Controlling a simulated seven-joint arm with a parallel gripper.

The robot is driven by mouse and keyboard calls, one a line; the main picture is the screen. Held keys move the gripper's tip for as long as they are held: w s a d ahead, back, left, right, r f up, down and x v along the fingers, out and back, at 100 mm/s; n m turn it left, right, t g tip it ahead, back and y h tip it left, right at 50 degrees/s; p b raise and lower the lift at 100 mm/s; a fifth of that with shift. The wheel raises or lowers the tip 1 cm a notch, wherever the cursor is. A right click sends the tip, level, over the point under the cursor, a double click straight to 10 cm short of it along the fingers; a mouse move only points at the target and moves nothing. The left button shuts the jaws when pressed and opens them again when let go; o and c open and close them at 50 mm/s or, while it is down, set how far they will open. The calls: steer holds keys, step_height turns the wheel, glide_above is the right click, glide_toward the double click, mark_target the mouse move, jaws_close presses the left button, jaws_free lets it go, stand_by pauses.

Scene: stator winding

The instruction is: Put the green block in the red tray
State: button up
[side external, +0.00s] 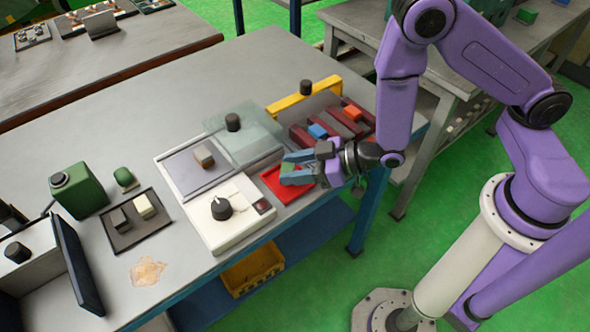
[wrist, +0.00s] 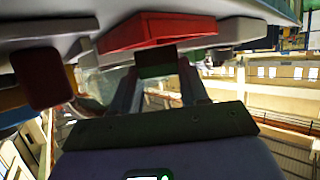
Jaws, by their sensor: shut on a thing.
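The red tray (side external: 272,184) lies flat on the grey bench near its front edge, just right of a white box with a black knob. My gripper (side external: 294,168) reaches in from the right over the tray, with its blue-grey fingers shut on the green block (side external: 289,168). In the side view the block is partly hidden by the fingers, and its exact height above the tray cannot be told. In the wrist view the dark green block (wrist: 155,66) sits between the fingertips, overlapping the edge of the red tray (wrist: 155,29) in the picture.
The white knobbed box (side external: 222,212) stands left of the tray. A dark red rack (side external: 330,128) with several coloured blocks, one of them blue (side external: 317,131), is behind my gripper.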

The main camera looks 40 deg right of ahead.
steer(key=shift+f, duration=0.6)
steer(key=shift+f, duration=0.2)
steer(key=o, duration=1.1)
steer(key=shift+c, duration=0.2)
steer(key=shift+r, duration=0.1)
steer(key=shift+d+r, duration=0.1)
steer(key=shift+r, duration=0.05)
steer(key=v, duration=0.7)
steer(key=shift+s+d, duration=0.1)
steer(key=shift+s, duration=0.05)
steer(key=shift+r, duration=0.1)
